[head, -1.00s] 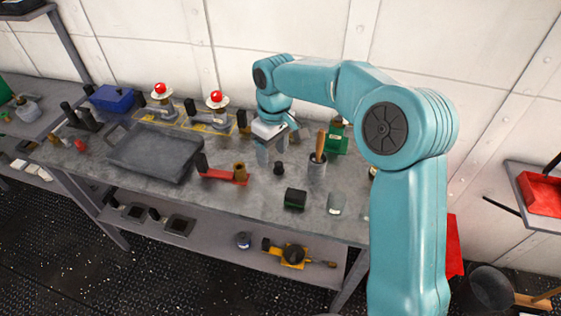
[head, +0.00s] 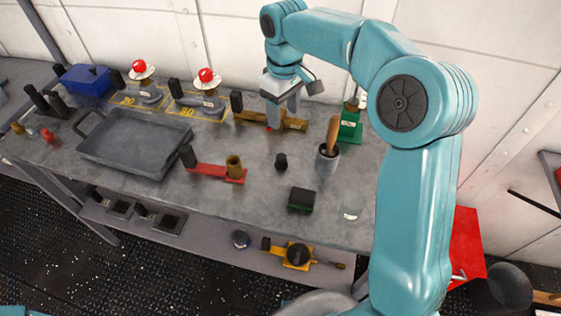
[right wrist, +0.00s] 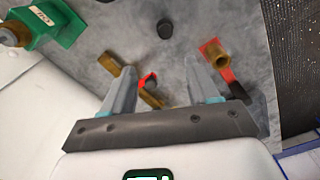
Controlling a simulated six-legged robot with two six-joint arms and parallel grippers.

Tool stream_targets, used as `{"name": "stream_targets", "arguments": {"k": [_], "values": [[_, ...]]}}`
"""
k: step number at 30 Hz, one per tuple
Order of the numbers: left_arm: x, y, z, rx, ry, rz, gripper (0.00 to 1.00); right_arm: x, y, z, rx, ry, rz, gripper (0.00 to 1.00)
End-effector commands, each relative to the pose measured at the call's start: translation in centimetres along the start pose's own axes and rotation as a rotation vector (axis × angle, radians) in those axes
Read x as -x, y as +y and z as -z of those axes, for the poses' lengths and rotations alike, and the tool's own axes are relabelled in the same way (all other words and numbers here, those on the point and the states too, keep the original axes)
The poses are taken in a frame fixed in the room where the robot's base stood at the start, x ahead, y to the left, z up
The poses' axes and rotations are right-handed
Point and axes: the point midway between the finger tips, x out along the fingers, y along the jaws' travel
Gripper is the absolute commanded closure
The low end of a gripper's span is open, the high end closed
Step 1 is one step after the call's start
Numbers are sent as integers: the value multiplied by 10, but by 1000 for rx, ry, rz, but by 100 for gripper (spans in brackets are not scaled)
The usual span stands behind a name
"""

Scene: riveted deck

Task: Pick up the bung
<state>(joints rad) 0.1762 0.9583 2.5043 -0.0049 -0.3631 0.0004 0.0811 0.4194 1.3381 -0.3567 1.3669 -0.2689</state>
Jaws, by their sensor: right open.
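The small black stopper-like piece, which I take for the bung (head: 281,161), stands upright on the grey bench near its middle. It also shows near the top of the right wrist view (right wrist: 165,28). My right gripper (head: 283,114) is open and empty. It points down behind the bung, towards the wall, over a brass-coloured bar (head: 296,124). In the right wrist view, a small black and red piece (right wrist: 149,80) shows between the fingers, next to the bar; the fingers are apart from it. The bung lies outside the jaws. My left gripper is out of view.
A red holder with a brass cup (head: 234,168) stands left of the bung. A grey pot with a wooden handle (head: 327,158) stands right, a dark green block (head: 302,200) in front. A grey tray (head: 130,145) lies further left. Bare bench surrounds the bung.

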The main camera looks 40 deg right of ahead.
Motion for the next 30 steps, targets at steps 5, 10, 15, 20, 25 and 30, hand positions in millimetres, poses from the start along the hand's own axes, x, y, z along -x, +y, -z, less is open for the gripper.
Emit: {"name": "stream_targets", "arguments": {"k": [5,10,15,20,25,30], "values": [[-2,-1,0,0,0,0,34,-36,-4,-5,0,-7,2,40],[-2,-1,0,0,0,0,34,-75,-6,-6,1,-6,2,40],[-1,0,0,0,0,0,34,-101,-7,-4,0,-2,1,40],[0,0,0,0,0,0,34,-112,-7,-2,1,-3,1,40],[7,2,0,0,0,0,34,-137,-12,1,0,-5,3,40],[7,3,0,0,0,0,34,-157,-10,3,0,-2,1,40]]}}
